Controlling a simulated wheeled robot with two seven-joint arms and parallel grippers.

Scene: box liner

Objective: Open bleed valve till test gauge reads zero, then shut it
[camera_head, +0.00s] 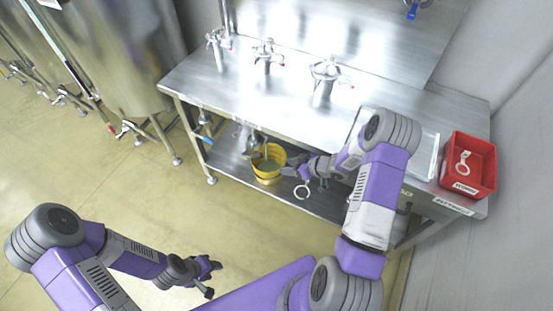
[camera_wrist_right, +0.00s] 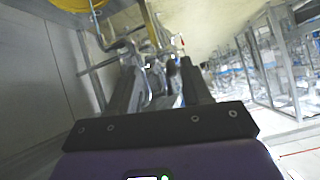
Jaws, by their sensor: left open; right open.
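Several metal valve fittings stand on the steel bench (camera_head: 185,82), among them one at the left (camera_head: 218,42), one in the middle (camera_head: 265,52) and one at the right (camera_head: 323,78). A metal outlet fitting (camera_head: 254,138) hangs at the bench front above a yellow bucket (camera_head: 268,178). I cannot tell which fitting is the bleed valve, and no gauge reading is legible. My right gripper (camera_head: 287,166) is open beside the bucket, below the bench top. In the right wrist view, metal pipework (camera_wrist_right: 150,75) shows between its open fingers. My left gripper (camera_head: 212,278) is open and empty over the floor.
A red bin (camera_head: 483,170) holding a white ring-shaped piece stands at the bench's right end, near a clear tray (camera_head: 430,155). Large tanks (camera_head: 110,50) stand at the left. The floor (camera_head: 110,175) is clear.

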